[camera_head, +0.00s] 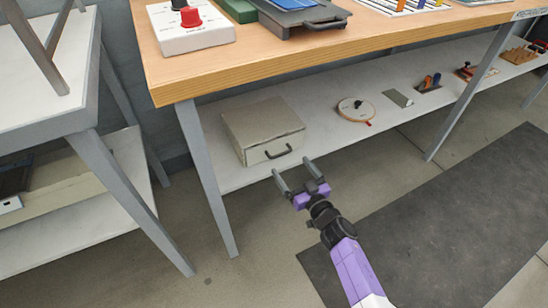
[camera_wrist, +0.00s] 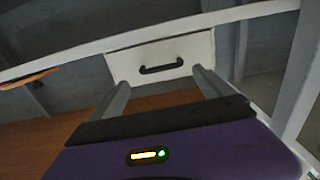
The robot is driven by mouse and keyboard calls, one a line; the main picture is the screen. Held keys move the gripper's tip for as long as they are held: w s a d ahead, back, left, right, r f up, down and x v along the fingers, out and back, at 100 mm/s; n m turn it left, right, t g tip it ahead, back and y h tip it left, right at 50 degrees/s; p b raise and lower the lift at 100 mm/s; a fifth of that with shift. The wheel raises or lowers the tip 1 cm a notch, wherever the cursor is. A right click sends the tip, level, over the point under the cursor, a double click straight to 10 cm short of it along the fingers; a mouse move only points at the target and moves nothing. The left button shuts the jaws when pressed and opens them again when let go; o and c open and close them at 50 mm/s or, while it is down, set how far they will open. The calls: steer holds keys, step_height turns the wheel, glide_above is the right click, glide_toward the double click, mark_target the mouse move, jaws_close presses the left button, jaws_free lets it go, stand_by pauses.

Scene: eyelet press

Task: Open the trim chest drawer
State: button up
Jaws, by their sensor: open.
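The trim chest (camera_head: 264,128) is a beige box on the white lower shelf under the wooden bench. Its drawer front, with a dark bar handle (camera_head: 278,152), faces my arm and looks closed. My gripper (camera_head: 293,168) is open and empty, just in front of the drawer and a little below and right of the handle in the head view. In the wrist view the drawer front (camera_wrist: 190,48) and handle (camera_wrist: 161,67) appear beyond the two fingers (camera_wrist: 160,85), the handle lying between them in the picture. The fingers look apart from the handle.
A grey bench leg (camera_head: 207,180) stands left of the chest, and another leg (camera_head: 470,90) stands to the right. A round wooden disc (camera_head: 356,109) and several small items lie further right on the shelf (camera_head: 320,135). The wooden benchtop (camera_head: 300,50) overhangs the shelf.

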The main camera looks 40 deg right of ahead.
mark_target(282, 153)
steer(key=b+x, duration=0.3)
steer(key=x, duration=0.4)
steer(key=shift+w+d+f, duration=0.1)
steer(key=shift+w, duration=0.2)
